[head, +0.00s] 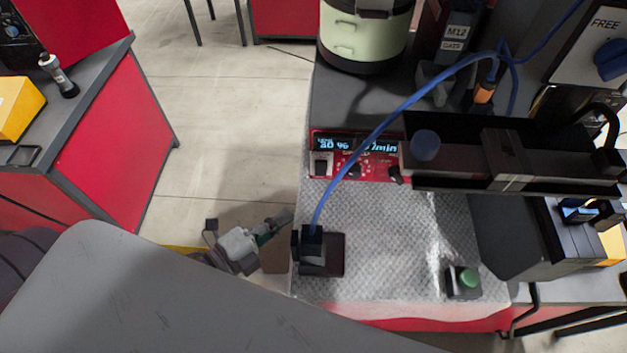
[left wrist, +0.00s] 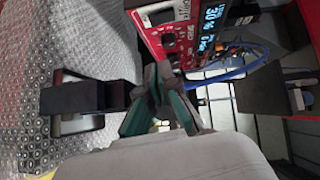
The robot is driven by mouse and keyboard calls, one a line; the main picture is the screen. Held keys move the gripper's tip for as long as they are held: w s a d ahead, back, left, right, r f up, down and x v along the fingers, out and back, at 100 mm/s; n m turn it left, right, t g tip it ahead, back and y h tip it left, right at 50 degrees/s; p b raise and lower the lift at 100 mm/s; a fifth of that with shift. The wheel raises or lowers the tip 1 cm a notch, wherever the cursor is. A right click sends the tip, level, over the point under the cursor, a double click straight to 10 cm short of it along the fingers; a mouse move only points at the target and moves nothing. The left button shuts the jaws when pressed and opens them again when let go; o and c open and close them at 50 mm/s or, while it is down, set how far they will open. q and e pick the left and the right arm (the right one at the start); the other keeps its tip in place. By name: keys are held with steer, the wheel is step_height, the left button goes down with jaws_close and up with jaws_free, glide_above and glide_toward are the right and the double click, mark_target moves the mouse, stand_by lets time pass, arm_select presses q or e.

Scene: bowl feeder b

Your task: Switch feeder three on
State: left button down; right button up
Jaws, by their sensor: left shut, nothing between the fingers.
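A red controller panel (head: 355,158) with two lit blue displays, a black switch (head: 320,163) at its left end and dark knobs sits at the back of the bubble-textured mat. I cannot read the switch's position or a feeder number. The panel also shows at the top of the left wrist view (left wrist: 180,42). My left gripper (head: 286,218) is shut and empty, beside the mat's left edge and nearer to me than the panel, apart from it. Its closed fingers show in the left wrist view (left wrist: 158,82). My right gripper is out of view.
A black block on a plate (head: 318,254), with a blue cable, stands close to my left gripper. A green button box (head: 465,281) is at front right. A dark track (head: 505,160) overhangs the panel's right end. A pale green bowl (head: 362,38) stands behind.

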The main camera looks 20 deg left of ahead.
arm_select(q)
steer(key=p, duration=0.2)
glide_toward(325, 175)
steer(key=w+d, duration=0.1)
steer(key=d, duration=0.3)
steer(key=w, duration=0.1)
steer(key=w+p, duration=0.1)
steer(key=w, duration=0.2)
steer(key=shift+w+a+f+p, duration=0.25)
steer(key=shift+a+p, duration=0.15)
steer(key=shift+w+f+b, duration=0.2)
steer(key=shift+f+b, duration=0.2)
steer(key=shift+b, duration=0.6)
steer(key=shift+r+p, duration=0.35)
steer(key=shift+r, duration=0.05)
